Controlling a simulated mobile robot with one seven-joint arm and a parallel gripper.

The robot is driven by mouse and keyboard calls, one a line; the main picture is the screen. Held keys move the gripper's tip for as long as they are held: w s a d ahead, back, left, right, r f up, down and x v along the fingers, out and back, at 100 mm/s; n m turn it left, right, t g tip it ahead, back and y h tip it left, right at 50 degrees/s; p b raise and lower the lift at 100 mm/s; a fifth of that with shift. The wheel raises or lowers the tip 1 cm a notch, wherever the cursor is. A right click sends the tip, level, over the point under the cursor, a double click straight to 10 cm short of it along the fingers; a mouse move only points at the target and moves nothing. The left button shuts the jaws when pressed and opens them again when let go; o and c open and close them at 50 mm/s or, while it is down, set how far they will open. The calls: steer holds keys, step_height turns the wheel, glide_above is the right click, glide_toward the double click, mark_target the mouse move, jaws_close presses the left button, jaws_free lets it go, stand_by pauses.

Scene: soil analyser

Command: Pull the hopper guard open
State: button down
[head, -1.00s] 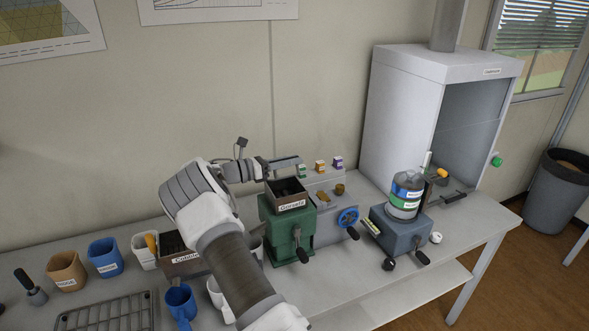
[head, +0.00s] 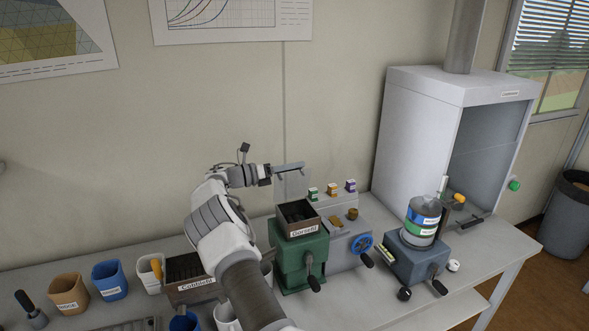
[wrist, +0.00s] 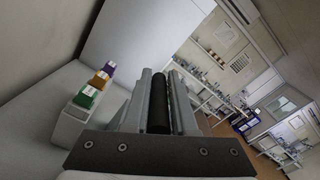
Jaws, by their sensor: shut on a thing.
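My gripper (head: 292,168) is above and behind the brown open-topped box labelled Gorsehill (head: 299,231), which sits on a green machine (head: 304,253). In the wrist view my gripper (wrist: 158,100) is shut on a dark cylindrical bar (wrist: 159,110), which lies lengthwise between the fingers. The bar looks like a handle; its link to the hopper guard is not visible.
Small green, orange and purple boxes (head: 332,189) stand on the grey machine close to my gripper. A blue-grey device with a jar (head: 422,220) and a white cabinet (head: 432,138) are to the right. Cups (head: 110,280) stand left. The wall is close behind.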

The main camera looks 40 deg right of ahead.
steer(key=shift+w+f, duration=0.25)
steer(key=shift+f, duration=0.45)
steer(key=c, duration=0.8)
jaws_free()
steer(key=shift+o, duration=0.2)
steer(key=shift+w+a+r, duration=0.1)
steer(key=b+v, duration=0.3)
steer(key=v, duration=1.4)
steer(key=shift+r, duration=0.25)
